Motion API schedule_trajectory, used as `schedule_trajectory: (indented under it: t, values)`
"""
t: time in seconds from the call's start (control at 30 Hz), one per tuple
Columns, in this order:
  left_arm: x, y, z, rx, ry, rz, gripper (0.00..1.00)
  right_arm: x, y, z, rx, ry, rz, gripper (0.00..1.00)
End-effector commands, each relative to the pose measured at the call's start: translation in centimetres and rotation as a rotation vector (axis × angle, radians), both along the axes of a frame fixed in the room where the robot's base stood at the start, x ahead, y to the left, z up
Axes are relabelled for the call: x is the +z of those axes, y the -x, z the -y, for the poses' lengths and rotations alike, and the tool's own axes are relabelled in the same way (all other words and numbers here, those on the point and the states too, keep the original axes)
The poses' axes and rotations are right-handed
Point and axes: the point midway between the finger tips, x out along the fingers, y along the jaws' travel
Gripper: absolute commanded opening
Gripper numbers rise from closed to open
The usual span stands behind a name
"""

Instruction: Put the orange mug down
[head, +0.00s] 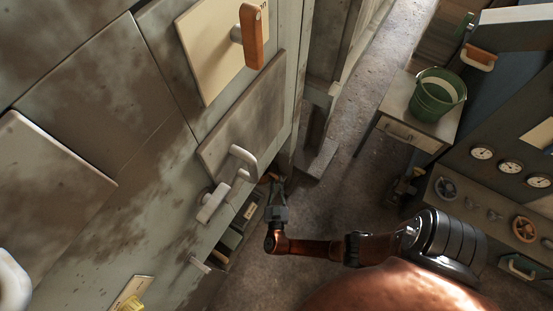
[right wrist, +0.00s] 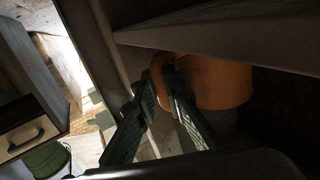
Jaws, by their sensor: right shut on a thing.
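The orange mug (right wrist: 220,82) shows in the right wrist view, inside a dark recess beneath a grey ledge. My right gripper (right wrist: 163,82) has its green fingers closed around the mug's curved handle at the mug's left side. Whether the mug's base touches a surface is hidden in shadow. In the head view my right gripper (head: 278,188) reaches down beside the grey cabinet front, near its open lower compartment; the mug is mostly hidden there. My left gripper is out of view.
The grey cabinet (head: 75,85) with protruding white handles (head: 212,204) stands close on the left. A green bucket (head: 437,95) sits on a small drawer cabinet at the upper right. A dark gauge panel (head: 510,168) is at the right. Floor (head: 345,185) between is clear.

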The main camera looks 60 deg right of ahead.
Motion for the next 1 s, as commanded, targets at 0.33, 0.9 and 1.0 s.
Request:
schedule_trajectory:
  t: [0.33,0.9,1.0]
  values:
    - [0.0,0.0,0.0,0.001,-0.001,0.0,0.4,-0.1,0.0,0.0,0.0,0.0,-0.001,0.27]
    - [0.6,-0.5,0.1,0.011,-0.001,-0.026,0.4,0.2,2.4,-3.8,0.001,-0.002,-0.002,0.27]
    - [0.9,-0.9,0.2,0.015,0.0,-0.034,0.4,0.2,3.7,-5.5,0.0,-0.002,-0.003,0.27]
